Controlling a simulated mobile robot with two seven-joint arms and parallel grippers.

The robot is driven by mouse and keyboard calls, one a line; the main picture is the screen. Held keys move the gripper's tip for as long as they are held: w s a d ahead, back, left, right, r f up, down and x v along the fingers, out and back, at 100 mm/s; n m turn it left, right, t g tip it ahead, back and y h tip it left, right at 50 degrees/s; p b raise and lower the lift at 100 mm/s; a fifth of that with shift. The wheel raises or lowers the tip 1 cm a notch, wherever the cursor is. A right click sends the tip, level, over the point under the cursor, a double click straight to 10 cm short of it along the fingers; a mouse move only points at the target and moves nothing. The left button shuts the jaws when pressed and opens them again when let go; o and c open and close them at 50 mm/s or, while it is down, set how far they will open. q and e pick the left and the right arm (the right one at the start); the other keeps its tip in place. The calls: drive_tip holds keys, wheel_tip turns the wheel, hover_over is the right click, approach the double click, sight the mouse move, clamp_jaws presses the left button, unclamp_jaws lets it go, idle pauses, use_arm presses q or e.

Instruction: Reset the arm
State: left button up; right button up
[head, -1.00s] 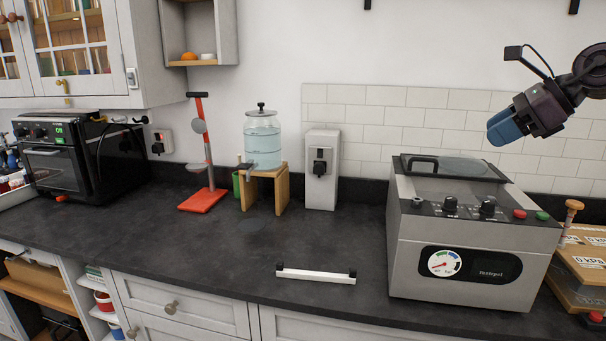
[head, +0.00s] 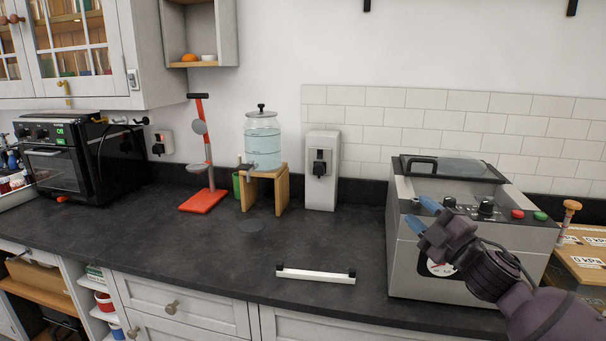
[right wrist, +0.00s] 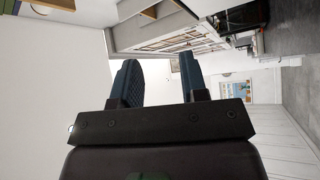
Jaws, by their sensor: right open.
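My right gripper (head: 421,214) is in front of the left side of the steel vacuum machine (head: 408,270) in the head view and partly hides its gauge. Its blue fingers are apart with nothing between them. In the right wrist view the two dark blue fingers (right wrist: 158,82) stand apart and empty, with the white wall and cabinets beyond, turned sideways. My left gripper is not in view.
A white bar handle (head: 316,275) is near the front edge.

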drive_tip(key=s+d+f+m+g+h, duration=0.1)
drive_tip(key=s+f+m+h, duration=0.4)
drive_tip(key=f, duration=0.7)
drive_tip(key=s+d+f+m+g+h, duration=0.1)
drive_tip(key=s+f+m+h, duration=0.1)
drive_tip(key=s+f+m, duration=0.7)
drive_tip(key=s+d+f+m+g+h, duration=0.2)
drive_tip(key=s+f+m+g+h, duration=0.1)
drive_tip(key=s+f, duration=1.6)
drive_tip(key=shift+s+m+g, duration=0.2)
drive_tip(key=shift+m+g, duration=0.7)
drive_tip(key=shift+g, duration=0.2)
